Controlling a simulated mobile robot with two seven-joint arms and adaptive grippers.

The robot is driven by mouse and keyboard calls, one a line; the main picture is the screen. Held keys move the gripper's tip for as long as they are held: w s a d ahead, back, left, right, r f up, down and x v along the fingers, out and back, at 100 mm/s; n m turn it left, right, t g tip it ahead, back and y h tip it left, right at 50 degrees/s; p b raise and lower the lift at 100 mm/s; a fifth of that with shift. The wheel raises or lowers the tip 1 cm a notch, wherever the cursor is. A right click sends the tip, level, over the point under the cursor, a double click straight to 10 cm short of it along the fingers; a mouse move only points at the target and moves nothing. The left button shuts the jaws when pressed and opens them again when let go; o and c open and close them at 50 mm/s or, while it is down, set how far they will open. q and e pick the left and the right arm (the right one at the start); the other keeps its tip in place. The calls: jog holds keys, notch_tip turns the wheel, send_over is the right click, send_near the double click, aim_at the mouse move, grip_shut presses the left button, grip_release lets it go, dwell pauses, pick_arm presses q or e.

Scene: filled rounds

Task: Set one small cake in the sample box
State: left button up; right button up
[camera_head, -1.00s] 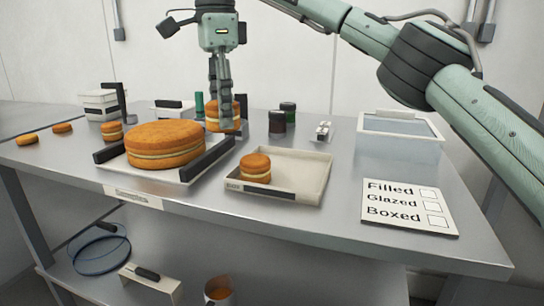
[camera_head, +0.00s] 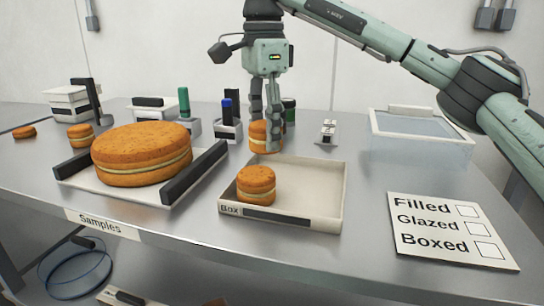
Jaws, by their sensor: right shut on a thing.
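My right gripper (camera_head: 268,140) points down and is shut on a small filled cake (camera_head: 259,136). Another small filled cake (camera_head: 256,184) sits in the front left part of the box. A third small cake (camera_head: 80,136) stands on the table at the left. The fingers hide part of the held cake. My left gripper does not show.
A large filled cake (camera_head: 141,153) lies on a white board with dark handles (camera_head: 195,172), left of the box. A clear-lidded container (camera_head: 420,137) stands at the back right. A checklist card (camera_head: 451,230) lies at the front right. Bottles in holders (camera_head: 228,121) stand behind.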

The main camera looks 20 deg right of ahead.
aim_at(271, 154)
jog(key=shift+s+d+f, duration=0.25)
jog(key=shift+d+f, duration=0.15)
jog(key=shift+d, duration=0.2)
notch_tip(271, 154, down, 4)
jog(key=shift+r, duration=0.1)
jog(key=shift+f, duration=0.2)
jog(key=o, duration=0.5)
